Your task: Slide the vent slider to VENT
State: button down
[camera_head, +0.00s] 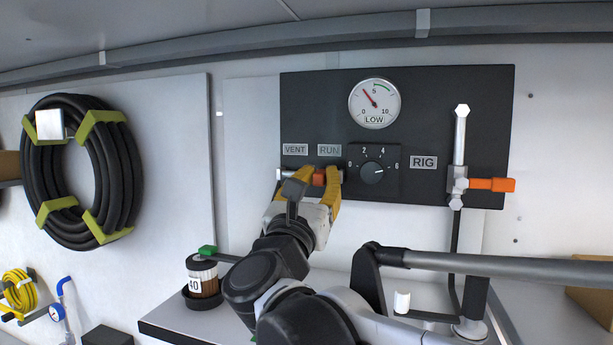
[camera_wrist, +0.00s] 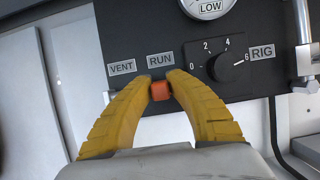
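The vent slider (camera_head: 319,178) is a small orange block on a short horizontal rail, low on the black panel. In the wrist view the orange block (camera_wrist: 160,91) sits below the RUN label (camera_wrist: 160,60), right of the VENT label (camera_wrist: 122,68). My gripper (camera_head: 318,177) reaches up to it with yellow fingers, one on each side. In the wrist view the fingertips of my gripper (camera_wrist: 160,82) close in on the block and appear to touch both its sides. The fingers hide much of the rail; its left end shows in the head view.
A rotary knob (camera_head: 372,173) sits just right of my fingers. A gauge (camera_head: 375,103) is above. A pipe with an orange handle (camera_head: 490,184) is at the panel's right. A brown-filled jar (camera_head: 202,277) stands on the shelf below, and a coiled hose (camera_head: 80,170) hangs left.

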aim_at(300, 159)
jog(key=a, duration=0.1)
jog(key=w+a, duration=0.1)
jog(key=a, duration=0.1)
jog(key=w+a+b, duration=0.1)
jog(key=shift+a, duration=0.35)
jog(key=c, duration=1.6)
grip_release()
jog(key=shift+a, duration=0.1)
jog(key=o, duration=0.3)
jog(key=shift+w+a, duration=0.1)
jog(key=shift+a, duration=0.05)
